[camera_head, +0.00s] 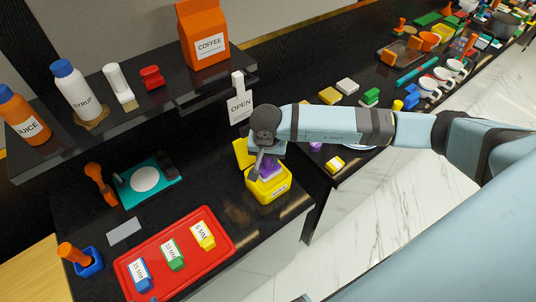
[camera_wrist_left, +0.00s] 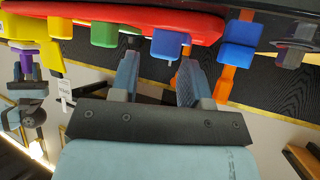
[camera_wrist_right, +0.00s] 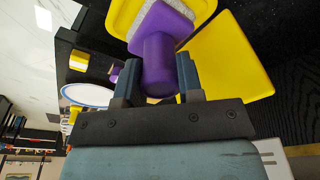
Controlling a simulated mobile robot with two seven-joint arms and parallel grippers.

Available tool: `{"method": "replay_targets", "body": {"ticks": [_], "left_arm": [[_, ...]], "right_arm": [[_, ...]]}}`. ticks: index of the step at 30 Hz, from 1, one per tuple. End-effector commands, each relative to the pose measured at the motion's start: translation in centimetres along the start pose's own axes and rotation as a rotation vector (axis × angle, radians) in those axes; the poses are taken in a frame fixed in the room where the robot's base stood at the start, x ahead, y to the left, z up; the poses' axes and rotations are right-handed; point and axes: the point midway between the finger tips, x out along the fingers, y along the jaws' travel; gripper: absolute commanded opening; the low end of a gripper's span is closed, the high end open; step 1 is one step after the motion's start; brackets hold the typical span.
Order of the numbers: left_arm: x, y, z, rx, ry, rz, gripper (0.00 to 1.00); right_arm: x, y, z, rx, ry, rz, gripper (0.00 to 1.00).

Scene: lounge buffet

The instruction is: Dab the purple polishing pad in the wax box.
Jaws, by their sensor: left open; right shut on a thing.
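The yellow wax box (camera_head: 268,190) stands on the dark counter with its yellow lid (camera_wrist_right: 235,55) open beside it. My right gripper (camera_wrist_right: 159,78) is shut on the round handle of the purple polishing pad (camera_wrist_right: 165,25). The pad is over the box opening, and its pale underside layer shows inside the yellow rim. In the head view the purple pad (camera_head: 268,167) looks at or just within the top of the box. Contact with the wax is hidden. My left gripper (camera_wrist_left: 160,78) is open and empty, with the red tray behind it in its wrist view.
A red tray (camera_head: 160,273) with labelled blue, green and yellow blocks lies left of the box. An OPEN sign (camera_head: 239,106) stands behind the box. Bottles (camera_head: 76,92) line the raised shelf.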

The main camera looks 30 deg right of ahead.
Motion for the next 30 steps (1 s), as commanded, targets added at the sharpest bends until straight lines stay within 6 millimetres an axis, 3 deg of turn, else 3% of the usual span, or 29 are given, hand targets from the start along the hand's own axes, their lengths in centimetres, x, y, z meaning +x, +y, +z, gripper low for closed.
{"method": "replay_targets", "body": {"ticks": [30], "left_arm": [[0.6,0.0,0.7,0.0,0.004,0.001,0.43]], "right_arm": [[1.1,0.0,0.2,0.0,0.0,0.0,0.0]]}}
